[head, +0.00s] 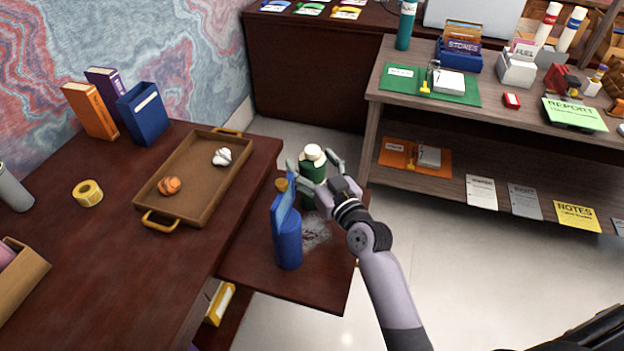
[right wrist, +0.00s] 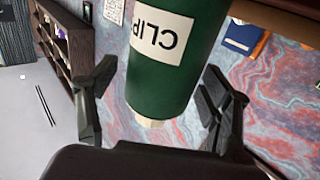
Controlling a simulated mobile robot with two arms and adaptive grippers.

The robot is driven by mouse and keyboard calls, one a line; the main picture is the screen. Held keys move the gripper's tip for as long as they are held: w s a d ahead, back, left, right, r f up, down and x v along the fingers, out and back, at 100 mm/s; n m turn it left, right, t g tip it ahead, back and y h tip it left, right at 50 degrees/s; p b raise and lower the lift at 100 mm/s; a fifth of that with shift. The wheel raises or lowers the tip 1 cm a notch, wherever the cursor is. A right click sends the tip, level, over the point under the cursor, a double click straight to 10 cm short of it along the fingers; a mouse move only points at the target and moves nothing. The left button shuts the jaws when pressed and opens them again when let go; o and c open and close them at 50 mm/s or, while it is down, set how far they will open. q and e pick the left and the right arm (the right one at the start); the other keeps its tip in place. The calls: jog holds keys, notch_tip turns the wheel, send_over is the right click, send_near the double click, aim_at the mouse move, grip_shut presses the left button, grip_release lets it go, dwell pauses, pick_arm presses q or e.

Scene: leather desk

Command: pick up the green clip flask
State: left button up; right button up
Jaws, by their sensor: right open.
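The green clip flask (head: 313,190) is dark green with a cream cap and stands on the lower desk extension. In the right wrist view the flask (right wrist: 180,70) shows a white label reading "CLIP" upside down. My right gripper (head: 318,172) is open, with its fingers on either side of the flask near its upper part. In the right wrist view the fingers (right wrist: 160,105) stand apart from the flask, with gaps on both sides. My left gripper is not in view.
A blue bottle (head: 288,240) with a brown cap stands close in front of the flask. A brown tray (head: 232,172) with two small objects lies on the desk to the left. A wooden shelf (head: 500,120) with stationery stands to the right, with floor between.

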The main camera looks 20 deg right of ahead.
jog(key=shift+c, duration=0.3)
grip_shut()
dwell(0.7)
